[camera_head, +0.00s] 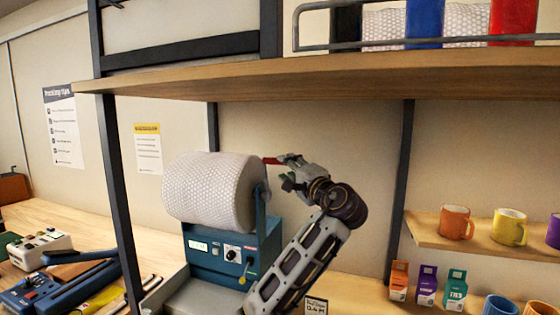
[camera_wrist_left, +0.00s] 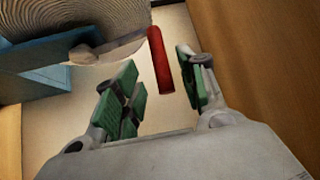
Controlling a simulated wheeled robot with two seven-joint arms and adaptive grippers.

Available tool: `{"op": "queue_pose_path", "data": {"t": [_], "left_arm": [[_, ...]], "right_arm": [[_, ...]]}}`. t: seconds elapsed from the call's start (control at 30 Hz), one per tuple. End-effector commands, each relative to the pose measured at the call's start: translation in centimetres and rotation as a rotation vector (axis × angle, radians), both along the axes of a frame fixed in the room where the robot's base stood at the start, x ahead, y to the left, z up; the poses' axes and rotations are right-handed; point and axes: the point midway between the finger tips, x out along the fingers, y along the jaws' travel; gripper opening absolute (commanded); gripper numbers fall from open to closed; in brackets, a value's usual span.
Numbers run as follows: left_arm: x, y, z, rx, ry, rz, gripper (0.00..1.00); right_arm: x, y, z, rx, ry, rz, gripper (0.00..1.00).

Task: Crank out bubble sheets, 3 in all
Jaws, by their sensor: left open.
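A big roll of bubble wrap (camera_head: 212,190) sits on a blue dispenser (camera_head: 232,254) with a dial and small levers on its front. A red crank handle (camera_head: 271,161) sticks out at the roll's right end, on a grey crank arm (camera_wrist_left: 112,48). My left gripper (camera_head: 284,173) is at the handle, to the right of the roll. In the left wrist view its green-padded fingers are open, with the red handle (camera_wrist_left: 158,58) in or just beyond the gap between them, not clamped. No cut sheet is visible. My right gripper is not in view.
A wooden shelf (camera_head: 330,78) hangs above the roll and gripper. A dark post (camera_head: 118,180) stands left of the roll. Mugs (camera_head: 456,222) and small boxes (camera_head: 427,284) are on the right. Tools and a device (camera_head: 40,248) lie on the left bench.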

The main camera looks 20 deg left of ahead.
Motion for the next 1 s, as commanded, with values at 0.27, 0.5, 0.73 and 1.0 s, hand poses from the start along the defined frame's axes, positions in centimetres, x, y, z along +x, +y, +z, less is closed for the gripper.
{"op": "queue_pose_path", "data": {"t": [0.27, 0.5, 0.73, 1.0], "left_arm": [[2.6, 2.5, 0.6, 0.0, 0.001, 0.002, 0.41], [4.0, 3.9, 0.8, 0.0, 0.001, 0.002, 0.41], [4.3, 4.1, 0.8, -0.001, 0.0, 0.0, 0.41], [4.3, 4.1, 0.8, -0.001, 0.001, 0.0, 0.28]], "right_arm": [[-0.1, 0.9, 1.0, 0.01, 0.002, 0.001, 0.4], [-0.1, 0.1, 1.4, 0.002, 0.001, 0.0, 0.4], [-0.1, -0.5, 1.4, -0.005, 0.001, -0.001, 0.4], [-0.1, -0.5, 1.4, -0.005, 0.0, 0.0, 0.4]]}}
